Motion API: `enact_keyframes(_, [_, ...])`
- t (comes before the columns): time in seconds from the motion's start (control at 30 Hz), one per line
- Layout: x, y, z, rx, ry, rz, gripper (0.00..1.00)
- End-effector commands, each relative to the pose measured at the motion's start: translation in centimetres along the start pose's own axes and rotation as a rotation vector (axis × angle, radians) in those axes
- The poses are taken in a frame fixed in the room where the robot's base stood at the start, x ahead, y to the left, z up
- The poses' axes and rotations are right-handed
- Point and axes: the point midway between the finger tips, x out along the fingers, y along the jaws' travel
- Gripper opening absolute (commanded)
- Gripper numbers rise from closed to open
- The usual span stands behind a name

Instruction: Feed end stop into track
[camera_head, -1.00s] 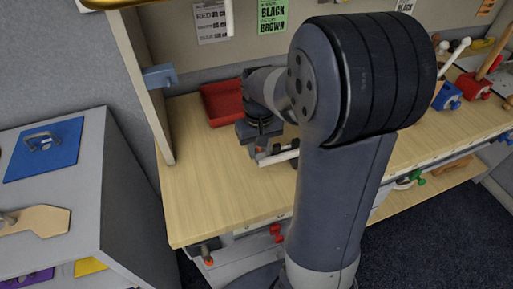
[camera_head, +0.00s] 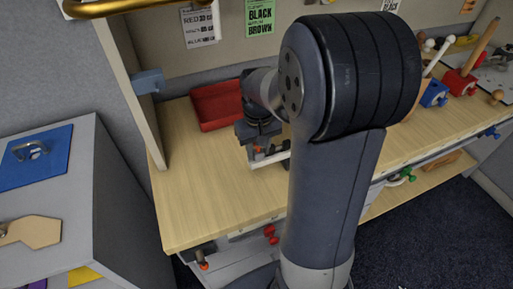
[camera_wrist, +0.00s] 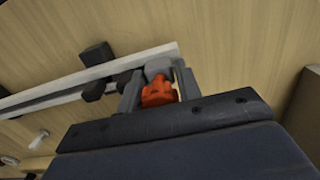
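The end stop (camera_wrist: 158,93) is an orange-red piece, seen between the two grey fingers of my gripper (camera_wrist: 158,82) in the wrist view. The fingers appear closed on its sides. The track (camera_wrist: 60,92) is a long pale rail running diagonally over the wooden table, just beyond the fingertips. The end stop is close to the track's right end; whether they touch I cannot tell. In the head view my gripper (camera_head: 262,154) is low over the table, and my arm hides most of the track there.
Black blocks (camera_wrist: 97,53) stand along the track. A red tray (camera_head: 217,106) lies behind my gripper. A grey cabinet (camera_head: 115,190) stands left of the table. Blue and red blocks with pegs (camera_head: 458,82) are at the right. The table's front left (camera_head: 200,205) is clear.

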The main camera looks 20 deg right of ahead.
Motion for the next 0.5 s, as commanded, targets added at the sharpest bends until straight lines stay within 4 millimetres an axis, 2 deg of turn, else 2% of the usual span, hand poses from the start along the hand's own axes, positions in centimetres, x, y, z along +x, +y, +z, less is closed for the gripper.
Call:
enact_keyframes(0.03, [0.0, -0.01, -0.01, 0.0, 0.0, 0.0, 0.37])
enact_keyframes(0.2, [-0.01, -0.01, 0.0, 0.0, 0.0, 0.0, 0.51])
enact_keyframes(0.5, [-0.33, -0.01, -0.03, 0.0, 0.001, 0.0, 0.52])
